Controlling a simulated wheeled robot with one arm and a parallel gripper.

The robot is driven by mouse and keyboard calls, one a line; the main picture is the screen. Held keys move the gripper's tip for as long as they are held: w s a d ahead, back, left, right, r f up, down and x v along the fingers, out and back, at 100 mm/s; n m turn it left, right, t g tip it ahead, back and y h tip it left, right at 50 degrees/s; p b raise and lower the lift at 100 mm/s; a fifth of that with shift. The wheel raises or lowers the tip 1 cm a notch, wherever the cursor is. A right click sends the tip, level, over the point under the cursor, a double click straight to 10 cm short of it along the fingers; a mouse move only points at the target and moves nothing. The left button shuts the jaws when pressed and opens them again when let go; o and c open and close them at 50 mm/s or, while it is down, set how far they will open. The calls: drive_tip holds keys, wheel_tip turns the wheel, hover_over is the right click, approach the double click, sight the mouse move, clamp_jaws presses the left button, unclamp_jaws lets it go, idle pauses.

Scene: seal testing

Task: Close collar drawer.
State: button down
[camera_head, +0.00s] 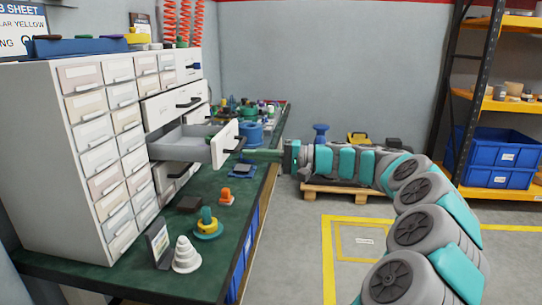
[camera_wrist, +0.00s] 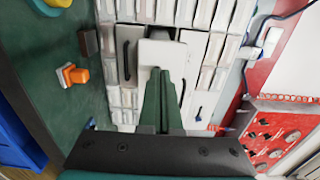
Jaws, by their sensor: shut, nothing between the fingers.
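A white cabinet (camera_head: 30,150) of many small drawers stands on the green bench. One wide drawer (camera_head: 180,143) is pulled well out, and its grey inside shows; a green item lies in it by the front. Its white front panel (camera_head: 224,144) has a dark handle and also shows in the wrist view (camera_wrist: 160,58). I cannot read which drawer is the collar drawer. My gripper (camera_head: 246,154) is level with this panel, its green fingers (camera_wrist: 159,78) shut together and empty, pointing at it. The fingertips overlap the panel in the wrist view; I cannot tell whether they touch.
Another wide drawer (camera_head: 172,106) above has a dark handle. On the green bench top (camera_head: 215,262) stand a white stepped cone (camera_head: 186,256), a yellow-and-green ring stack (camera_head: 207,226), an orange piece (camera_head: 226,197) and a small sign.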

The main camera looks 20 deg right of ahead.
sight(168, 149)
drive_tip(key=x, duration=0.5)
drive_tip(key=shift+w+a, duration=0.15)
drive_tip(key=shift+a, duration=0.15)
drive_tip(key=shift+a, duration=0.1)
drive_tip(key=x, duration=1.6)
drive_tip(key=shift+w+a, duration=0.2)
drive_tip(key=shift+a, duration=0.05)
drive_tip(key=shift+w+a, duration=0.3)
drive_tip(key=shift+a, duration=0.3)
drive_tip(key=shift+a+r, duration=0.1)
